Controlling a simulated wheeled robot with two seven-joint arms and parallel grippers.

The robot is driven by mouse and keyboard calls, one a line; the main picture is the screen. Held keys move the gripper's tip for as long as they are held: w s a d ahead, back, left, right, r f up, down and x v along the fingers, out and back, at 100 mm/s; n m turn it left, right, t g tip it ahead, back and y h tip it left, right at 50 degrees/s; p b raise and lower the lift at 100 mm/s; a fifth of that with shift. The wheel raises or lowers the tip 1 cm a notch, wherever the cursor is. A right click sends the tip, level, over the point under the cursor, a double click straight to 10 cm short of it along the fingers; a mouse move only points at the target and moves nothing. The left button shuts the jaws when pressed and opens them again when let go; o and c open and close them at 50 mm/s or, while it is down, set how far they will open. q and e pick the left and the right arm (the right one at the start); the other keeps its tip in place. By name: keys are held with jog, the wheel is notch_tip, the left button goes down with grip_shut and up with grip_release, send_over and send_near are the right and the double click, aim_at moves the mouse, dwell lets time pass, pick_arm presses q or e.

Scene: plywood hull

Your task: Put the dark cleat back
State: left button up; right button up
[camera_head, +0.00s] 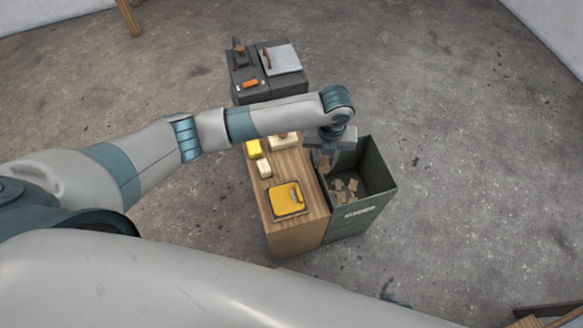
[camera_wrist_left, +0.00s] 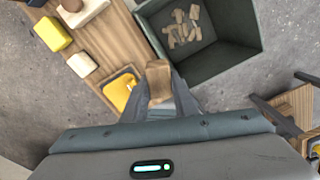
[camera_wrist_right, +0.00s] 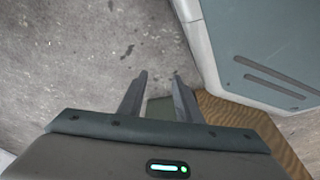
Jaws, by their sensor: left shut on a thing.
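My left gripper (camera_head: 327,158) is shut on a brown wooden block (camera_head: 324,164), which also shows between its fingers in the left wrist view (camera_wrist_left: 158,80). I take this block to be the cleat, though its shade is only medium brown. In the head view it appears over the left edge of the dark green bin (camera_head: 372,205), beside the wooden cabinet top (camera_head: 304,172). Several tan wood pieces (camera_head: 345,187) lie in the bin; they also show in the left wrist view (camera_wrist_left: 182,28). My right gripper (camera_wrist_right: 160,85) is open, with nothing between its fingertips.
On the cabinet top are a yellow tray-like item (camera_head: 283,200), a yellow block (camera_head: 253,148) and cream blocks (camera_head: 264,169). A dark grey cabinet (camera_head: 252,95) behind carries a pale plate (camera_head: 284,58) and an orange item (camera_head: 250,84). The floor on the right is mostly clear.

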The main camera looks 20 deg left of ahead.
dwell(0.3)
pick_arm(q)
jog(key=w+a+f, duration=0.1)
jog(key=a+f, duration=0.1)
jog(key=a, duration=0.1)
jog(key=w+a+f, duration=0.1)
jog(key=a+f, duration=0.1)
jog(key=a, duration=0.2)
jog(key=w+a+f, duration=0.1)
jog(key=a+f, duration=0.1)
jog(key=a, duration=0.1)
jog(key=shift+a+f, duration=0.15)
jog(key=shift+f, duration=0.1)
jog(key=shift+w+a+f, duration=0.15)
jog(key=shift+a, duration=0.15)
jog(key=shift+a+f, duration=0.1)
pick_arm(e)
jog(key=shift+w+f, duration=0.2)
pick_arm(q)
notch_tip(320, 180, down, 4)
jog(key=shift+r, duration=0.25)
jog(key=shift+f, duration=0.25)
pick_arm(e)
jog(key=shift+s+f, duration=0.15)
jog(key=shift+s, duration=0.5)
